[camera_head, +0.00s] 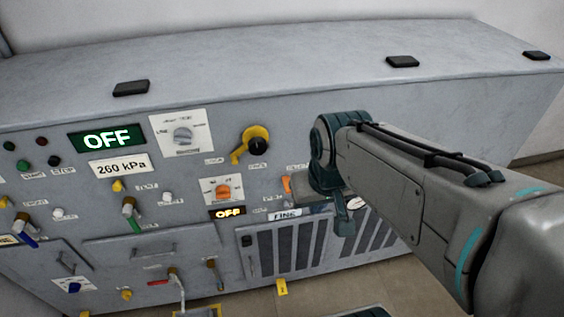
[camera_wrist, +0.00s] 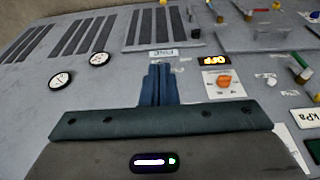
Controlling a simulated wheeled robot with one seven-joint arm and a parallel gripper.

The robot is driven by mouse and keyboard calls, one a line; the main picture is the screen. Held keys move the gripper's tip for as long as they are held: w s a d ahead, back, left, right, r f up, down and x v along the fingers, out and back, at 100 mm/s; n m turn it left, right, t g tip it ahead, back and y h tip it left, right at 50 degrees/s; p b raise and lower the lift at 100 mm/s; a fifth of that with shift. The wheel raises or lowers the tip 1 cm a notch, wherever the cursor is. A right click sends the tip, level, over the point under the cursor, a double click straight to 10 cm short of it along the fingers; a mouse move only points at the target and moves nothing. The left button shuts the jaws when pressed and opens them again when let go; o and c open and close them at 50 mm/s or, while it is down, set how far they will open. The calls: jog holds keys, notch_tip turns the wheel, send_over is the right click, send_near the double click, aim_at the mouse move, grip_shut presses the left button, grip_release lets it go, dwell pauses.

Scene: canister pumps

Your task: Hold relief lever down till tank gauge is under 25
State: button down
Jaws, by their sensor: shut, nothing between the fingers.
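My gripper (camera_head: 344,224) is shut and empty, with its fingers in front of the grey panel. In the wrist view its closed fingers (camera_wrist: 158,82) point toward the panel near the FINE label. Two round dial gauges, a lower-left one (camera_wrist: 60,80) and an upper-right one (camera_wrist: 100,58), show left of the fingers; their readings are too small to tell. One gauge (camera_head: 357,203) shows beside my gripper in the head view. An orange part (camera_head: 287,184) shows just left of my gripper, partly hidden; I cannot tell whether it is the relief lever. No contact with a lever is visible.
The panel carries a lit OFF display (camera_head: 107,138), a 260 kPa plate (camera_head: 121,165), an orange knob (camera_head: 223,190), a yellow-and-black knob (camera_head: 256,146) and several coloured valve handles at the left. Dark vent grilles (camera_head: 285,247) lie below. The cabinet top (camera_head: 270,70) is mostly bare.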

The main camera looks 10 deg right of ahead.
jog(key=w+f+b, duration=0.1)
jog(key=w+f, duration=0.1)
jog(key=w, duration=1.6)
jog(key=shift+f, duration=0.15)
jog(key=shift+a+f, duration=0.1)
jog(key=shift+f, duration=0.05)
jog(key=x, duration=1.2)
jog(key=shift+s+p, duration=0.2)
jog(key=shift+p, duration=0.15)
jog(key=shift+f, duration=0.9)
